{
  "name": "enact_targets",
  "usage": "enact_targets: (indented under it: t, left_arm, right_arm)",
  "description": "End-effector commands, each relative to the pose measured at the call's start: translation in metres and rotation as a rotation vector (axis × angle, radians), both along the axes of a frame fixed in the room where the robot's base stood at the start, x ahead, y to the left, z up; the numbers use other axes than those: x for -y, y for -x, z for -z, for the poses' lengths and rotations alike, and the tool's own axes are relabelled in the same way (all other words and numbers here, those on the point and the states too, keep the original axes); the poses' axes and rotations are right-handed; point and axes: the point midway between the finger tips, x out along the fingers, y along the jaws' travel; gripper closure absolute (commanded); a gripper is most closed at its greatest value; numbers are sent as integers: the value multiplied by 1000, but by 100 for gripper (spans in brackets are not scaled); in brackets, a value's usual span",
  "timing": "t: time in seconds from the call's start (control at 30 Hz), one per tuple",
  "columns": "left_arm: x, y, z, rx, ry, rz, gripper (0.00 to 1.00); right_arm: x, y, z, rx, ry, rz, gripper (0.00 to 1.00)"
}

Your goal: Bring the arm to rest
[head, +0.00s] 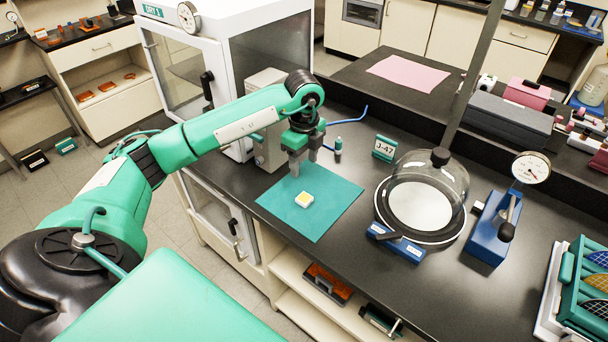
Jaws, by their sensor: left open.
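My left arm (215,135) is green and reaches in from the left over the black bench. My left gripper (302,165) points down above the back left part of a teal mat (335,208). Its two grey fingers are apart with nothing seen between them. A small white piece with a yellow top (304,199) lies on the mat, just in front of the fingers and apart from them. My right gripper is not in view.
A glass bell jar (432,190) stands right of the mat, with a blue gauge stand (492,228) beyond it. A white cabinet (270,50) is close behind my arm. A rack (585,285) stands far right.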

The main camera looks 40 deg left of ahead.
Motion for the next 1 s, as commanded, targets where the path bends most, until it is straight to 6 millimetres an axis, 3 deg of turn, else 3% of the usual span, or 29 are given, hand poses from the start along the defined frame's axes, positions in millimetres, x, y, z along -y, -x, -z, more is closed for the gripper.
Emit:
enact_targets:
  t: [0.67, 0.77, 0.83, 1.0]
  left_arm:
    - [3, 1, -4, 1, 9, 9, 45]
    - [24, 1, 4, 17, 81, 66, 45]
    - [53, 3, 12, 43, 181, 139, 45]
    - [154, 18, 20, 171, 560, 349, 45]
  right_arm:
    - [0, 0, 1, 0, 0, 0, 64]
    - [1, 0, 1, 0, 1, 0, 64]
    - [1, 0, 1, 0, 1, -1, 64]
    - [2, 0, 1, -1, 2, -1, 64]
